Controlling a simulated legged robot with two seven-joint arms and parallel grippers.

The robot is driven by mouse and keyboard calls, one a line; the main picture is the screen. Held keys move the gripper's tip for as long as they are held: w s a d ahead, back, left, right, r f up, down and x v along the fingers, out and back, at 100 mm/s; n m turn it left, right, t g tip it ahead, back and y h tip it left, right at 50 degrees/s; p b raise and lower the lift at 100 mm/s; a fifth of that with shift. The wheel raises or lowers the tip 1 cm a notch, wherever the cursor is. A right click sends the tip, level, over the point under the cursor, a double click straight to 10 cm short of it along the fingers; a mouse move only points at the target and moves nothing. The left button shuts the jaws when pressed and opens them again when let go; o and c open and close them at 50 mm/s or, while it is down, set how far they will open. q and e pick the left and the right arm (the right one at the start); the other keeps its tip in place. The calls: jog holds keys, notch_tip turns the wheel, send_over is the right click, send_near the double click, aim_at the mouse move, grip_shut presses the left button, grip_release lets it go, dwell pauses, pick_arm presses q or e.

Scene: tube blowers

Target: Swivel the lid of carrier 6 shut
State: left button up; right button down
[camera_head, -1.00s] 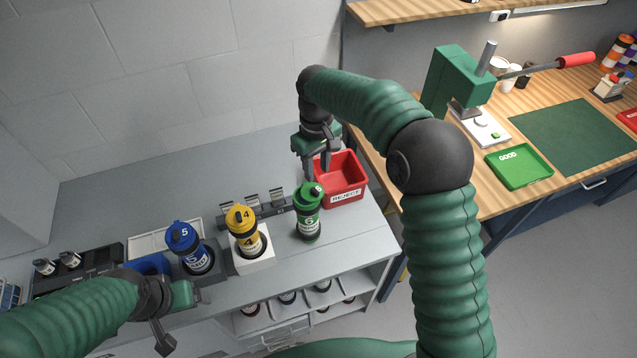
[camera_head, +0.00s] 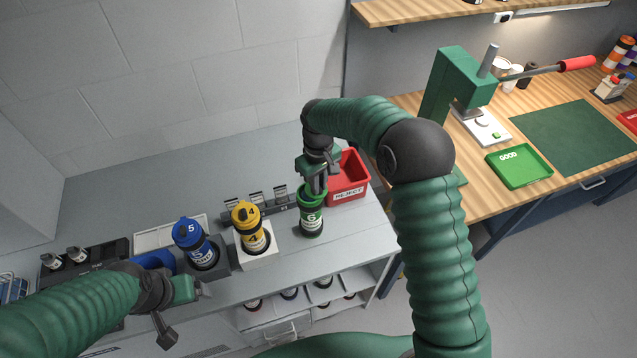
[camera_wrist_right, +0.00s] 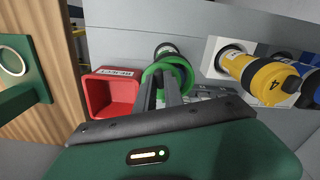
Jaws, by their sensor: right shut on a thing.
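Carrier 6 (camera_head: 311,223) is a green upright tube with a white label, standing near the right end of the grey bench. My right gripper (camera_head: 318,188) is over its top, shut on its green lid. The fingers cover much of the lid, so how far it is swivelled is hard to tell. In the right wrist view the two fingers (camera_wrist_right: 159,92) are close together at the green lid (camera_wrist_right: 178,68), which shows as a ring around them.
Yellow carrier 4 (camera_head: 250,228) stands in a white block left of carrier 6, and blue carrier 5 (camera_head: 190,238) in a grey block further left. A red reject bin (camera_head: 349,190) is close behind on the right.

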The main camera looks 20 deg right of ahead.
pick_arm(q)
jog(key=shift+a+f, duration=0.1)
jog(key=shift+a, duration=0.2)
pick_arm(e)
jog(key=shift+a, duration=0.3)
pick_arm(q)
jog(key=shift+d, duration=0.3)
pick_arm(e)
jog(key=shift+d+m, duration=0.2)
jog(key=shift+m, duration=0.1)
pick_arm(q)
jog(key=shift+a, duration=0.1)
pick_arm(e)
jog(key=shift+a, duration=0.2)
jog(key=shift+s+a+m, duration=0.1)
jog(key=shift+a+m, duration=0.2)
jog(key=shift+m, duration=0.5)
pick_arm(q)
jog(key=shift+f, duration=0.15)
pick_arm(e)
jog(key=shift+a+m, duration=0.3)
jog(key=shift+m, duration=0.55)
jog(key=shift+a+m, duration=0.3)
jog(key=shift+m, duration=0.55)
jog(key=c, duration=1.4)
grip_release()
jog(key=shift+c, duration=0.2)
